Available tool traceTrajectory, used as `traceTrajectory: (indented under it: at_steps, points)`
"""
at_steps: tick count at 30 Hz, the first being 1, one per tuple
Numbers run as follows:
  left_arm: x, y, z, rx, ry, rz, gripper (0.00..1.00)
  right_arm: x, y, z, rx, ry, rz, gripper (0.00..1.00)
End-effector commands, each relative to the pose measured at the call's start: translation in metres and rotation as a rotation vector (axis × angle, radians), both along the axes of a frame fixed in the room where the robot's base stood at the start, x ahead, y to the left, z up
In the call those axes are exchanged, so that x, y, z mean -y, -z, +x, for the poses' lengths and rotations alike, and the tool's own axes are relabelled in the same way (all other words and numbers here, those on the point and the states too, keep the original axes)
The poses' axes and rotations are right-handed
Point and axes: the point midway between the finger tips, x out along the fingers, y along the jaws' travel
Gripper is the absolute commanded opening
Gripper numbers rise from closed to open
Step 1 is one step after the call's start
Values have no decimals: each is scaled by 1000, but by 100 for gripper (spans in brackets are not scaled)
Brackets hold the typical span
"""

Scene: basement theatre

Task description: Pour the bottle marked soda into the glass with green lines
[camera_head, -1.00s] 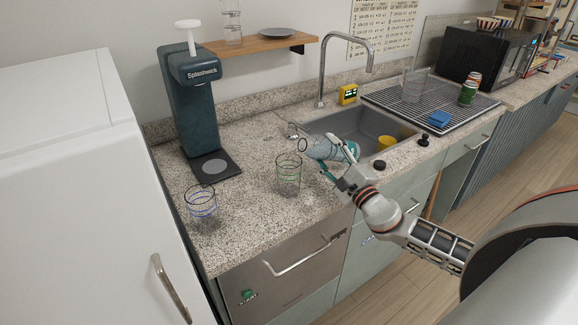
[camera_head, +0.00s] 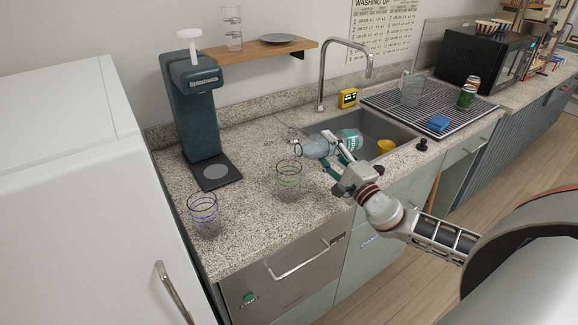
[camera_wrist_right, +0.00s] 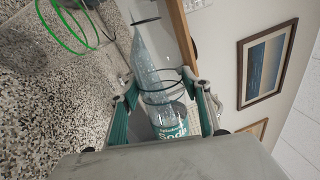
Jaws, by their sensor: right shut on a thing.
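My right gripper (camera_head: 337,150) is shut on the clear soda bottle (camera_head: 316,147), above the counter's front edge by the sink. The bottle lies tilted, its neck to the left and slightly lower than its teal-labelled base. In the right wrist view the bottle (camera_wrist_right: 152,65) sits between both fingers (camera_wrist_right: 163,98), and its label reads "Soda". I cannot tell whether liquid is flowing. My left gripper is not in view.
A glass with blue lines (camera_head: 203,210) stands to the left. A dark soda machine (camera_head: 192,115) stands behind it. A drying rack (camera_head: 440,103) is at the right.

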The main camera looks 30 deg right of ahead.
Motion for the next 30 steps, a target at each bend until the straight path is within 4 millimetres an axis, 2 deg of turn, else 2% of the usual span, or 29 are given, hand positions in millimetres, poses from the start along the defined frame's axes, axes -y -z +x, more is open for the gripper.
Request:
traceTrajectory:
  at_steps: [30]
  points:
    - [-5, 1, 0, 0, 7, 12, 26, 0, -10, 0, 7, 1, -84, 7]
